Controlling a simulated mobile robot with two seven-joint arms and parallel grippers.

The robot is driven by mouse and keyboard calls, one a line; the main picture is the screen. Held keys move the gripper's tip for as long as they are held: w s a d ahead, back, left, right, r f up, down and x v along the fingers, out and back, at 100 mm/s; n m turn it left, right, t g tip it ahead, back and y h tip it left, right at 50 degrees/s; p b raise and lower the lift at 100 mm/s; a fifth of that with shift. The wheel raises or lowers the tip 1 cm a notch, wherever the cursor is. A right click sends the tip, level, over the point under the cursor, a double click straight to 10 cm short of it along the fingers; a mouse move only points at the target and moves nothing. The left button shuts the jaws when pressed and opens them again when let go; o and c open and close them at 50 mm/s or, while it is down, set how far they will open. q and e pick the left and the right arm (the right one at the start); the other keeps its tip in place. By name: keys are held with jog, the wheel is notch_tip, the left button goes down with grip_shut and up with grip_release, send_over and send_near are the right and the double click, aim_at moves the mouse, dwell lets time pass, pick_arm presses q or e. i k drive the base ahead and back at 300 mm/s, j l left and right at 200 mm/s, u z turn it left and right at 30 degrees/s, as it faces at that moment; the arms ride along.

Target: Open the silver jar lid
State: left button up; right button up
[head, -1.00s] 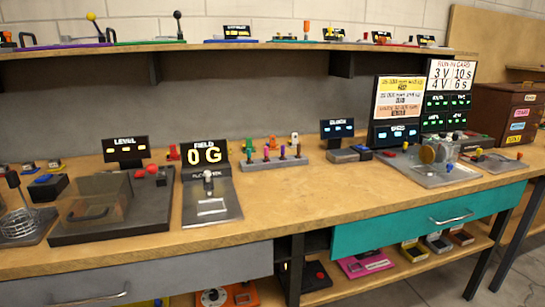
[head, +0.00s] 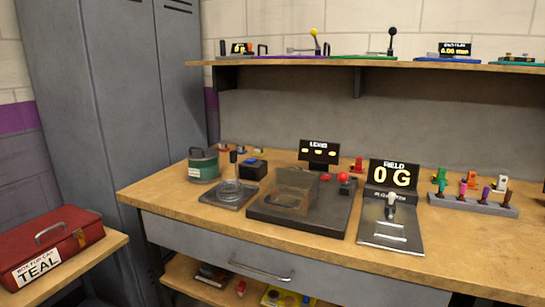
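I cannot make out a silver jar or its lid in the head view. The nearest thing to a lidded jar is a dark green round pot (head: 203,166) with a pale label and a handle on top, at the left end of the bench. Neither of my grippers is in view.
The wooden bench (head: 160,199) also holds a clear box (head: 290,190) on a dark base and a field meter (head: 393,175). A red toolbox (head: 52,246) sits on a lower table at left. Grey lockers (head: 110,90) stand behind. A shelf (head: 300,64) runs above.

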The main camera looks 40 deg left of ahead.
aim_at(200, 154)
jog(key=u, duration=1.75)
